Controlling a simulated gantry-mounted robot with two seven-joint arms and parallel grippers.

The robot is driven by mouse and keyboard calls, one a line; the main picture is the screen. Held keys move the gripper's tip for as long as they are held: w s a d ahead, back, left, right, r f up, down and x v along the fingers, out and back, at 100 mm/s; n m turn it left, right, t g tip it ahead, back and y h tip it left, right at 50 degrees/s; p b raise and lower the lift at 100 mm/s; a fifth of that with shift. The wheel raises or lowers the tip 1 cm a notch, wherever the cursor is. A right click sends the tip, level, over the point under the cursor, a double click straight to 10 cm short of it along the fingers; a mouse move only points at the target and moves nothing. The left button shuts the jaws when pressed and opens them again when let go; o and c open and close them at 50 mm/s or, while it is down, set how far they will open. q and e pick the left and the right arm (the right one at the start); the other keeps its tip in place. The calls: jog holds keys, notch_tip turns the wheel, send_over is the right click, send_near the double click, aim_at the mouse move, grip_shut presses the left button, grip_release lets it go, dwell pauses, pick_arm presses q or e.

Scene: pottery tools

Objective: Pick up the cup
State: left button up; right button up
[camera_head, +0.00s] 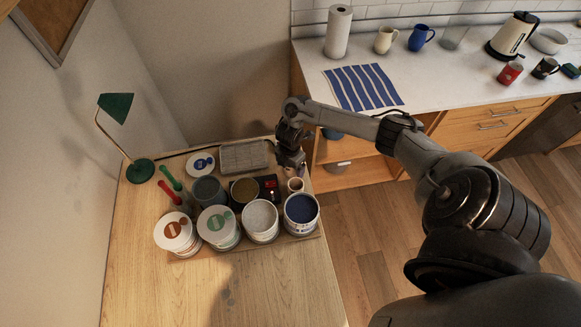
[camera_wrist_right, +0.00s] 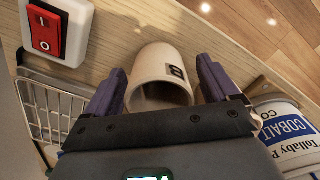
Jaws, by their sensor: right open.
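The cup (camera_wrist_right: 155,62) is cream with a dark letter mark. In the right wrist view it lies between the two purple fingers of my right gripper (camera_wrist_right: 163,88), its open mouth facing the camera. The fingers are open, one on each side; I cannot tell whether either touches it. My left gripper is not in view.
Paint tubs, including a blue one (camera_head: 301,210) and a grey one (camera_head: 260,220), crowd the table left of and below the cup. A box with a red switch (camera_wrist_right: 45,35) and a wire basket (camera_wrist_right: 48,110) are close to the gripper. The table's front is clear.

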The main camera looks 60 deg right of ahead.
jog(key=shift+c, duration=0.5)
jog(key=c, duration=1.2)
jog(key=shift+o, duration=0.2)
jog(key=shift+r, duration=0.2)
